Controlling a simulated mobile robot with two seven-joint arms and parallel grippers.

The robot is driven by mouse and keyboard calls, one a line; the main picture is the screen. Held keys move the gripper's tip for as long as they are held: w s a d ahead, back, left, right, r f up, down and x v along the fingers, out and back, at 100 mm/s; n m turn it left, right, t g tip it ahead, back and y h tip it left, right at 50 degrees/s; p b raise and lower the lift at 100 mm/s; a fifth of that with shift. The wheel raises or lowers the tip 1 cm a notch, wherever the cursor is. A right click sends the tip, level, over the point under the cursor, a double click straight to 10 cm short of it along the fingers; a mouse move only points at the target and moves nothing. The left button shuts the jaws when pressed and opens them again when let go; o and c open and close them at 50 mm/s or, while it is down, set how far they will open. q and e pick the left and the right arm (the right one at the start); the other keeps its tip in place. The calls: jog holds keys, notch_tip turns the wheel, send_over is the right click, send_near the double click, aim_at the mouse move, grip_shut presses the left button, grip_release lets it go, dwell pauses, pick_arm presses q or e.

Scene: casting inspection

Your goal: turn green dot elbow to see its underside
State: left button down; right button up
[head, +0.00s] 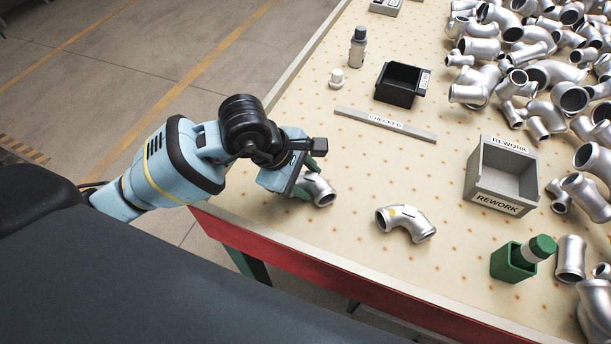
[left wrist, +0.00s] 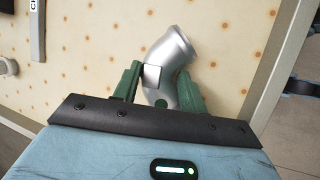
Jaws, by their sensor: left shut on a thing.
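My left gripper (head: 307,184) is near the front left corner of the table. Its green fingers are shut on a silver pipe elbow (head: 321,190), mostly hidden by the gripper in the head view. In the left wrist view the elbow (left wrist: 170,52) lies between the two fingers (left wrist: 160,82), its flared end pointing away. A green dot (left wrist: 161,103) and a pale square patch (left wrist: 151,76) show on it. The elbow is at or close to the tabletop; I cannot tell whether it touches. My right gripper is not in view.
Another elbow (head: 410,222) with a yellow mark lies to the right on the dotted table. A CHECKED strip (head: 400,128), black bin (head: 398,92), grey REWORK box (head: 488,190) and green marker holder (head: 506,262) stand around. Many castings crowd the right side.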

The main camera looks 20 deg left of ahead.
pick_arm(q)
jog(key=c, duration=0.8)
grip_release()
jog(key=shift+f, duration=0.1)
jog(key=shift+f, duration=0.2)
jog(key=v, duration=0.7)
jog(key=shift+s+a+r, duration=0.2)
jog(key=shift+a+r, duration=0.05)
jog(key=shift+a, duration=0.05)
jog(key=shift+a, duration=0.1)
